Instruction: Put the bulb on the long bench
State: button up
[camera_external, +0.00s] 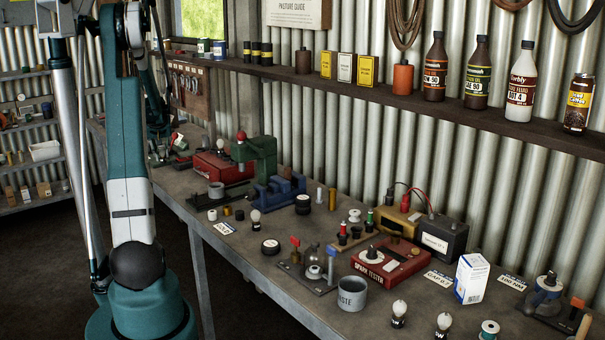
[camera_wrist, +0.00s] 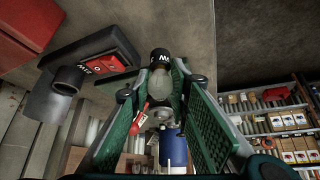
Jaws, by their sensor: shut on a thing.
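My gripper (camera_wrist: 160,105) shows in the wrist view with two green-faced fingers. It is shut on a bulb (camera_wrist: 158,82) with a pale glass globe and a black cap with white lettering. The cap points to the top of that picture. In the external view the long bench (camera_external: 290,228) runs from the right foreground to the back left, along the corrugated wall. Other bulbs stand on it, one near the middle (camera_external: 256,217) and two at the front (camera_external: 399,308) (camera_external: 443,321). I cannot make out my gripper or the held bulb in the external view.
The bench is crowded: a red spark tester (camera_external: 390,263), a grey cup (camera_external: 352,293), a white box (camera_external: 470,278) and a blue vise (camera_external: 279,190). Small bare patches lie between them. A wall shelf (camera_external: 400,100) holds bottles above. Stocked shelves (camera_wrist: 270,122) show in the wrist view.

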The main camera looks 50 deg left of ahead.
aim_at(162, 156)
jog(key=shift+f+b, duration=0.3)
jog(key=shift+f, duration=1.45)
jog(key=shift+f, duration=0.15)
jog(key=o, duration=0.9)
